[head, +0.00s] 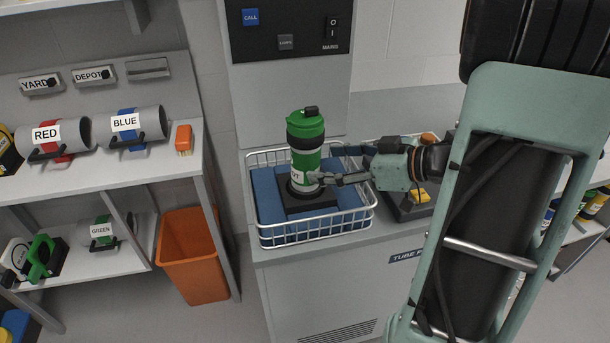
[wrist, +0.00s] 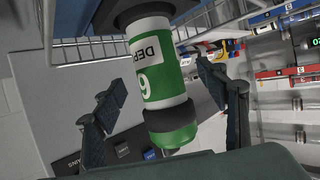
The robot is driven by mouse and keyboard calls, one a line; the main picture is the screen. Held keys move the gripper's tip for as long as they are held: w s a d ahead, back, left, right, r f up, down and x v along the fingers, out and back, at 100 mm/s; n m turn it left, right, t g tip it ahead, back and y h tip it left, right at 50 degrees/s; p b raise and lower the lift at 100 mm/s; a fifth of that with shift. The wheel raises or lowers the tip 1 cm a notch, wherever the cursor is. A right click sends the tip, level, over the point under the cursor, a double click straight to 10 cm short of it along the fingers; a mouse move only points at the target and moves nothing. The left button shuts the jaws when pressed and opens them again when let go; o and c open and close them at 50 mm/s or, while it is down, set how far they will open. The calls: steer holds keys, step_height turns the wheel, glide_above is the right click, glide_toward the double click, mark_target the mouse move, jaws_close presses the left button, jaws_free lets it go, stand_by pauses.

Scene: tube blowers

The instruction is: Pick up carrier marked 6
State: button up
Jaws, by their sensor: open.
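A green carrier (head: 305,140) with a black collar and a white label stands upright on a black base (head: 310,207) in the wire basket. In the wrist view the carrier (wrist: 163,88) appears upside down. Its label shows letters starting "DEP" and one large digit, 6 or 9; I cannot tell surely which. My gripper (head: 322,180) is at the lower right side of the carrier in the head view. In the wrist view my gripper's fingers (wrist: 165,92) are spread on either side of the carrier, with visible gaps. Its foot is partly hidden by the base.
The basket's white wire rim (head: 345,221) surrounds the carrier, with blue padding (head: 266,196) inside. The blower panel (head: 290,28) rises behind. An orange bin (head: 192,262) stands on the floor.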

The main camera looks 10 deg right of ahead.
mark_target(306, 162)
steer(key=b+x, duration=0.1)
steer(key=x, duration=0.6)
steer(key=shift+w+d, duration=0.1)
steer(key=shift+d, duration=0.1)
steer(key=c, duration=1.5)
